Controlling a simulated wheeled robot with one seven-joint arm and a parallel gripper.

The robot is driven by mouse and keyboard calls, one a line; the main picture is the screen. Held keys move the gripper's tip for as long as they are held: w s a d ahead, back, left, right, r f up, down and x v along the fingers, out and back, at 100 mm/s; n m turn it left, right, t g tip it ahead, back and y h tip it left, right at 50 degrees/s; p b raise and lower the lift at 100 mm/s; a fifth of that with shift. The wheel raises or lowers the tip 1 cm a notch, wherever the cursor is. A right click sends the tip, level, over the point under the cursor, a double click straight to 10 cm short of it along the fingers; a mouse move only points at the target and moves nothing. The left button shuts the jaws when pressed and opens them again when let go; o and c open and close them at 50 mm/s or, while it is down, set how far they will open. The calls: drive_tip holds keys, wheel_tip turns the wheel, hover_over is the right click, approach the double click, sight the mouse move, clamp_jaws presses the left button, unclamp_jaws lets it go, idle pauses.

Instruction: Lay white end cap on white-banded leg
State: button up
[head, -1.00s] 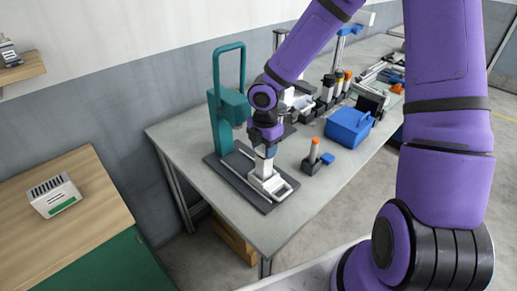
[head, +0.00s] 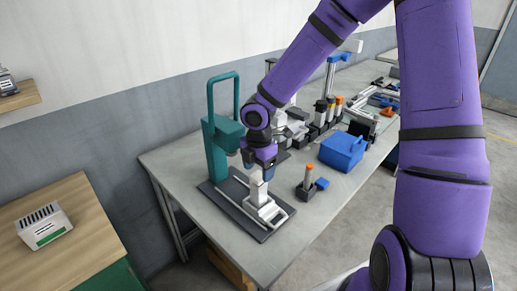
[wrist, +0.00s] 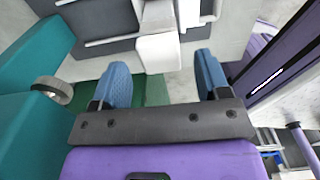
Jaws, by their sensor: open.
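A white upright piece (head: 257,190) stands on a white base part (head: 264,211) on the dark fixture plate (head: 232,188). My gripper (head: 260,172) is right above it, jaws open. In the wrist view my gripper (wrist: 164,82) has its two blue fingers spread wide, and a white block (wrist: 158,53) shows beyond and between them, not clasped. I cannot tell which white part is the end cap. I cannot make out a white band on any leg at this size.
A teal press-like stand (head: 222,148) rises close left of my gripper. A dark holder with an orange-topped post (head: 309,178) and a blue bin (head: 343,151) stand to the right. Several dark posts (head: 330,108) stand behind. The front right of the grey table (head: 318,215) is clear.

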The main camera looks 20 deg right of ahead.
sight(259, 175)
wheel_tip(259, 175, up, 10)
idle(0.3)
drive_tip(key=s+d+r+m+t, duration=0.2)
drive_tip(key=s+d+r+m, duration=0.1)
drive_tip(key=s+r+m, duration=0.6)
drive_tip(key=s+d+r+m+t, duration=0.3)
drive_tip(key=s+r+m, duration=0.6)
drive_tip(key=s+m, duration=0.4)
drive_tip(key=shift+s+d, duration=0.45)
drive_tip(key=shift+s, duration=0.15)
